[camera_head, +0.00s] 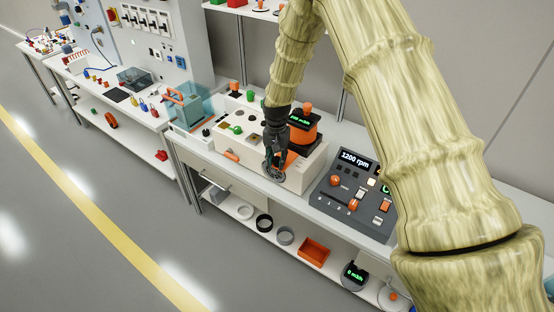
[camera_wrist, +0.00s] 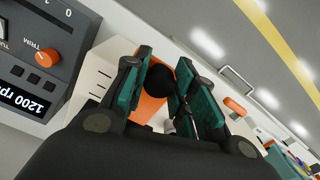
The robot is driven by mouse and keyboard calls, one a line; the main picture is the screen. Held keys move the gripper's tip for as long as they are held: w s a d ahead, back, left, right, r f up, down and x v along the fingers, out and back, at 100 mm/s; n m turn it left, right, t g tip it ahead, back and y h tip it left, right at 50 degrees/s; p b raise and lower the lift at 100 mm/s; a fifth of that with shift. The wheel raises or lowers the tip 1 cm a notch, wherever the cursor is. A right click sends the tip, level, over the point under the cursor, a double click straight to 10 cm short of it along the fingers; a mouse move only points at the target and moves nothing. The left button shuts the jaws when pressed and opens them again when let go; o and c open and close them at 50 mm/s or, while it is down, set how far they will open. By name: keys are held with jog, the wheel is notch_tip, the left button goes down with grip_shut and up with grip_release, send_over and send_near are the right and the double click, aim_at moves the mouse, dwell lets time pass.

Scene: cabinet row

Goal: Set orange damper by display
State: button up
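An orange lever or plate, seemingly the damper (camera_wrist: 150,107), lies between and below my fingers in the wrist view, with a black round part (camera_wrist: 160,82) at its end. My gripper (camera_wrist: 165,70) has its teal fingers partly closed on either side of that black part; whether they press on it is unclear. In the head view my gripper (camera_head: 275,165) points down at the front of a white box (camera_head: 240,150), and orange (camera_head: 293,160) shows just right of it. An orange-and-black unit with a lit green display (camera_head: 300,118) stands on the box behind my gripper.
A grey control panel (camera_head: 352,195) reading 1200 rpm stands to the right. A lower shelf holds rings, an orange tray (camera_head: 313,251) and a small unit with a green display (camera_head: 354,271). A blue clear bin (camera_head: 190,108) stands left. The floor in front is clear.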

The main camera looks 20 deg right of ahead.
grip_shut()
jog(key=shift+w+d+b, duration=0.3)
jog(key=shift+w+d, duration=0.45)
jog(key=shift+d, duration=0.2)
jog(key=shift+w+d+b, duration=0.3)
jog(key=shift+w+d, duration=0.4)
jog(key=shift+d, duration=0.25)
jog(key=shift+a, duration=0.1)
jog(key=o, duration=0.8)
grip_release()
jog(key=shift+r, duration=0.1)
notch_tip(320, 180, up, 12)
jog(key=shift+f, duration=0.1)
jog(key=shift+f, duration=0.1)
